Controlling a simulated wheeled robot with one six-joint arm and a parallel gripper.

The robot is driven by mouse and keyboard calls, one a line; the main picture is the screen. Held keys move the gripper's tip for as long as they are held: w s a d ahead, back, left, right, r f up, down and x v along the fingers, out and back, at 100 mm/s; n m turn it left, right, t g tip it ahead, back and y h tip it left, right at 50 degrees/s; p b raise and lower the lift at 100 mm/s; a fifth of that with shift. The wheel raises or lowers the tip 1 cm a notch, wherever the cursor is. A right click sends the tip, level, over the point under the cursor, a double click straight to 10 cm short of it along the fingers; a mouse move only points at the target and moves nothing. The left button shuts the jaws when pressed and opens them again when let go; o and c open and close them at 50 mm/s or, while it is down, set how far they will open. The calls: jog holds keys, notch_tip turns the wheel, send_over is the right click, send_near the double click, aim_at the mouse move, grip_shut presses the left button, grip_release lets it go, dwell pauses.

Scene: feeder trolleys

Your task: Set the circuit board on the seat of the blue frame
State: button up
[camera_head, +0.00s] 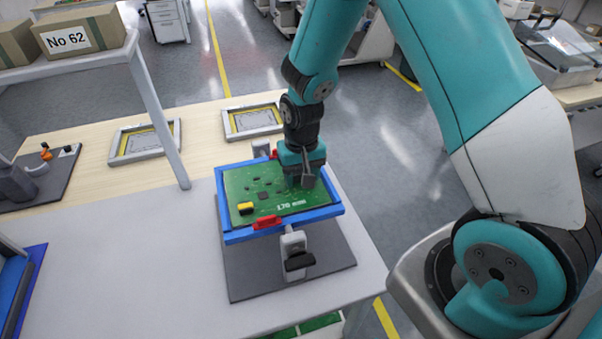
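The green circuit board (262,199) lies flat within the outline of the blue frame (238,237). It carries small dark chips, a yellow part and white print. The blue frame stands on a stand over a dark grey base plate (327,258), with red clips (267,222) at its near and far sides. My gripper (304,184) points down over the right part of the board, at or just above its surface. Its fingers are small and partly hidden, so I cannot tell whether they hold the board or whether the board rests fully on the seat.
Two grey frames with yellow edging (145,142) lie on the wooden table part behind. A shelf post (160,125) rises left of the blue frame, with cardboard boxes (82,32) above. A blue-edged item (18,285) sits at the lower left. The white tabletop between is clear.

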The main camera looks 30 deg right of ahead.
jog(key=shift+f, duration=0.45)
jog(key=o, duration=1.2)
notch_tip(320, 180, up, 18)
jog(key=b, duration=0.2)
jog(key=shift+f+b, duration=0.2)
jog(key=shift+b, duration=0.1)
jog(key=s+a+r+n+y, duration=0.1)
jog(key=s+a+n, duration=0.2)
jog(key=s, duration=0.4)
jog(key=s+a+r+n+y, duration=0.1)
jog(key=s+a+r+n, duration=0.1)
jog(key=s, duration=0.5)
jog(key=s+a+r+n+y, duration=0.2)
jog(key=s+a+n, duration=0.2)
jog(key=s, duration=0.3)
jog(key=shift+a, duration=0.85)
